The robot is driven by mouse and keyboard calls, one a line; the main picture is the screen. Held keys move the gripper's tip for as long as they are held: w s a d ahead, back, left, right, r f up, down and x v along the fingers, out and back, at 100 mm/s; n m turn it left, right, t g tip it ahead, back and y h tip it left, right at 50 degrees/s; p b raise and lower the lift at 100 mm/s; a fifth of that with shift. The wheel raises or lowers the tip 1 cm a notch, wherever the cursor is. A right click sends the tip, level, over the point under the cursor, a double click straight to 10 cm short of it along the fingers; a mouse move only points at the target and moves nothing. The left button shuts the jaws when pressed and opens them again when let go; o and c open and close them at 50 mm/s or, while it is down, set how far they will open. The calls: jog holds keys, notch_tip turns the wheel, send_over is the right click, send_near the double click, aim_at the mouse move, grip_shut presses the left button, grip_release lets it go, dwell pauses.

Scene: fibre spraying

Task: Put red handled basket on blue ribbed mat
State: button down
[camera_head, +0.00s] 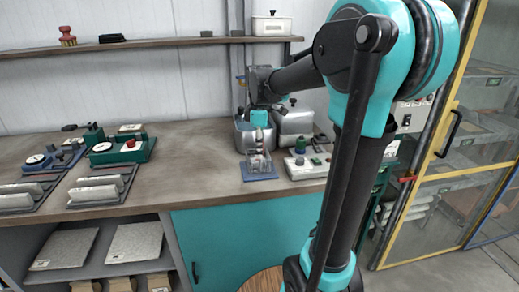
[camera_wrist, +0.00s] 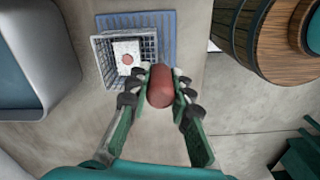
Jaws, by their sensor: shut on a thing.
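The basket (camera_wrist: 101,65) is a grey lattice box with a red handle (camera_wrist: 160,86). In the wrist view my gripper (camera_wrist: 160,90) is shut on the red handle, with a green finger on each side. The blue ribbed mat (camera_wrist: 164,30) shows beyond and to the right of the basket. In the head view the basket (camera_head: 257,163) is upright over the mat (camera_head: 262,177) near the bench's front edge, below my gripper (camera_head: 259,137). I cannot tell whether its bottom touches the mat. A white block with a red spot (camera_wrist: 127,55) is inside the basket.
A metal pot (camera_head: 242,140) stands close behind the basket. Green and blue instruments (camera_head: 122,151) and trays are on the left of the bench. The bench (camera_head: 200,160) is clear left of the mat.

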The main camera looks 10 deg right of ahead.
jog(key=shift+f, duration=0.1)
jog(key=c, duration=1.4)
grip_release()
jog(key=shift+o, duration=0.2)
notch_tip(320, 180, up, 12)
jog(key=shift+r, duration=0.2)
